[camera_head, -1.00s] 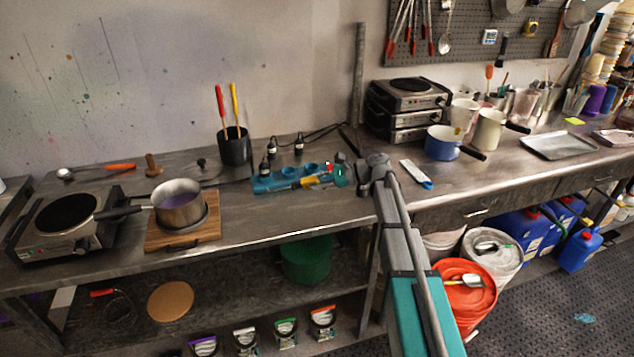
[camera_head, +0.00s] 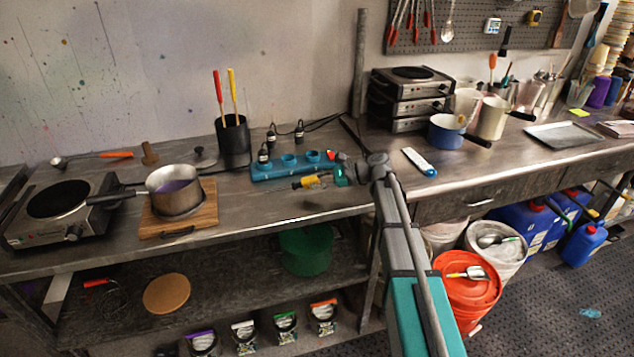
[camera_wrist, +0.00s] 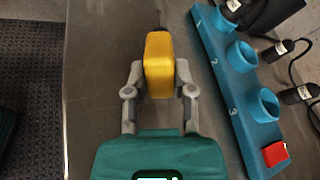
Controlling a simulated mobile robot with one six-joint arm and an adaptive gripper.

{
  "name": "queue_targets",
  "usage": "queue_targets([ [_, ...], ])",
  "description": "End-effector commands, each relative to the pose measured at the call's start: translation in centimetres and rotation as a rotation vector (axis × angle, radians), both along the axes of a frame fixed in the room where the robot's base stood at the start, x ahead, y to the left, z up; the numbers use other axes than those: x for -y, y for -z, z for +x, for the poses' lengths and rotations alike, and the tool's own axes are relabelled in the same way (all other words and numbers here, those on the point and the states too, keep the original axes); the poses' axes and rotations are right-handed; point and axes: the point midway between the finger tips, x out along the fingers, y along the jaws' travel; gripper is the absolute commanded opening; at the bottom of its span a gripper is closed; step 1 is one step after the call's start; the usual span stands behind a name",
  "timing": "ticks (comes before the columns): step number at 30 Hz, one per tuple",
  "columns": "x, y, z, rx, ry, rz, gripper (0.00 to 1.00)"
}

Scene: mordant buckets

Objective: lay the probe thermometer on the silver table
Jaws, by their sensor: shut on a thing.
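The yellow probe thermometer (camera_head: 308,182) is held in my gripper (camera_head: 325,180), above the left metal table (camera_head: 250,205) near its front right part. In the wrist view my gripper (camera_wrist: 160,88) has its grey fingers closed on both sides of the yellow body (camera_wrist: 159,65). A dark end of it points away from my palm. In the head view it shows just in front of the blue numbered holder (camera_head: 285,172), apart from it. The gap to the tabletop is hard to judge. The right metal table (camera_head: 465,180) adjoins on the right.
The blue holder also shows in the wrist view (camera_wrist: 232,95), beside my gripper, with a red switch and black plugs. A pot (camera_head: 173,190) stands on a wooden board to the left. A white strip with a blue end (camera_head: 418,162) lies right. Bare tabletop lies in front of the holder.

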Motion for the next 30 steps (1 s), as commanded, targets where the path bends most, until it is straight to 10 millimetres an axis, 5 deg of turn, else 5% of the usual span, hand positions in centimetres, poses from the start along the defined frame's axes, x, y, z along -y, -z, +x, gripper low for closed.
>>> queue_targets([
  [7, 0.02, -0.02, 0.0, 0.0, 0.0, 0.0, 0.0],
  [8, 0.02, -0.02, 0.0, 0.0, 0.0, 0.0, 0.39],
  [14, 0.04, -0.02, 0.01, 0.0, 0.001, 0.0, 0.73],
  [30, 0.06, -0.37, 0.01, 0.0, 0.001, 0.0, 0.73],
])
